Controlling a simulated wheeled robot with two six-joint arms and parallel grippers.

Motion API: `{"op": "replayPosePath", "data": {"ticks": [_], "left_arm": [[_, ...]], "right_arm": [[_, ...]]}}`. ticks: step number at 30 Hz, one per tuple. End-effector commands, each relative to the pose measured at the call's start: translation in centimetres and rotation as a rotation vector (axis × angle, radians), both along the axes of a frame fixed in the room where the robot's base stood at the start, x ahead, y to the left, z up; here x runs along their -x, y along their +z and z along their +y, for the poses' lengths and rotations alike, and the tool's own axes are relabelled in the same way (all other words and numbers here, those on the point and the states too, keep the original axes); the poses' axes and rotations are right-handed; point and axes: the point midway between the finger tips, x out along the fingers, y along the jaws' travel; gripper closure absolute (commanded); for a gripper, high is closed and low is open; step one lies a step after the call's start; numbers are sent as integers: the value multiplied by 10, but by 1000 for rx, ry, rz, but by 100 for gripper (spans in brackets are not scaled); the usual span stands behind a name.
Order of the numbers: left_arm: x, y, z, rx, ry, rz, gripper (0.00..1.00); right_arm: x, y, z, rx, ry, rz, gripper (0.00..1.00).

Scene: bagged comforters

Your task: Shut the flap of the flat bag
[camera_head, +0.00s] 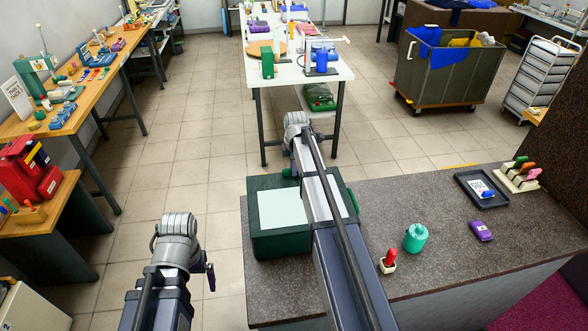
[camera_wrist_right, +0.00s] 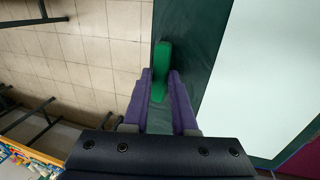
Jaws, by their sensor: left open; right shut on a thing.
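The flat bag (camera_head: 268,240) is a dark green, box-like case with a pale panel on top, lying at the left end of the dark counter. My right arm crosses over it and hides part of it. In the right wrist view, the bag's dark green surface (camera_wrist_right: 205,60) and pale panel fill the right side. My right gripper (camera_wrist_right: 161,78) has its purple fingers shut on a bright green tab (camera_wrist_right: 163,58) at the bag's edge. My left gripper (camera_head: 209,275) is open and empty, left of the counter above the floor. I cannot tell how far the flap is open.
The speckled counter (camera_head: 440,250) holds a teal jar (camera_head: 416,238), a red-topped item (camera_head: 389,262), a purple pouch (camera_head: 480,231) and a black tray (camera_head: 463,190). A white table (camera_head: 335,74) stands beyond.

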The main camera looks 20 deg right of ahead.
Motion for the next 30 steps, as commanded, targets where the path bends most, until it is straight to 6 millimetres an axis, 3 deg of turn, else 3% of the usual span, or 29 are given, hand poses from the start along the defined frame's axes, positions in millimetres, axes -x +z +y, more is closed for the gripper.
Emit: {"op": "replayPosePath", "data": {"ticks": [6,7,14,30], "left_arm": [[0,0,0,0,0,0,3],[0,0,0,0,0,0,3],[0,0,0,0,0,0,3],[0,10,0,0,1,0,3]], "right_arm": [[1,0,1,-2,2,5,100],[1,0,1,-2,2,5,72],[1,0,1,-2,1,5,48],[3,10,1,-1,1,4,48]]}}
